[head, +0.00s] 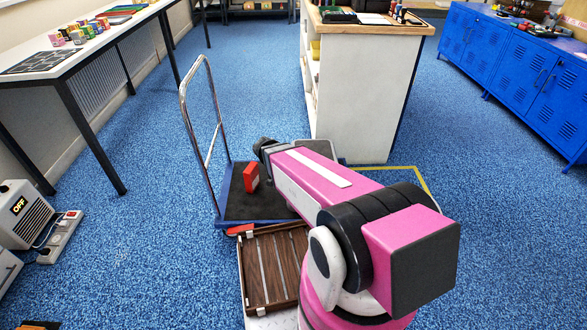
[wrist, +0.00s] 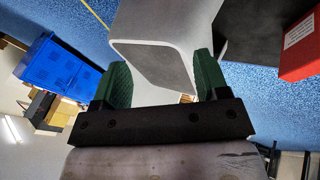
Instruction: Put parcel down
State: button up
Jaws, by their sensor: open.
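A grey box-like thing (wrist: 160,65) with rounded edges, likely the parcel, fills the upper middle of the wrist view. My gripper (wrist: 161,75) is open, with one green finger at each side of its near end. I cannot tell whether the fingers touch it. In the head view my pink arm reaches forward over the trolley (head: 232,212) and hides the fingers. A dark grey surface (head: 320,148) shows just beyond the arm; it may be the same box. A red box (head: 251,178) stands on the trolley's black deck and shows in the wrist view (wrist: 300,50).
The trolley has an upright metal handle (head: 184,110) at its left. A white counter (head: 355,95) stands close behind it. Yellow tape (head: 400,168) marks the floor at right. A long table (head: 85,50) is at left, blue cabinets (head: 520,75) at right.

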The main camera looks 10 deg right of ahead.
jog(key=s+d+r+n+g+y, duration=0.1)
jog(key=s+r+n+y, duration=0.3)
jog(key=s+r+y, duration=0.2)
notch_tip(320, 180, up, 2)
jog(key=shift+s+r, duration=0.25)
jog(key=shift+s, duration=0.7)
jog(key=shift+d, duration=0.1)
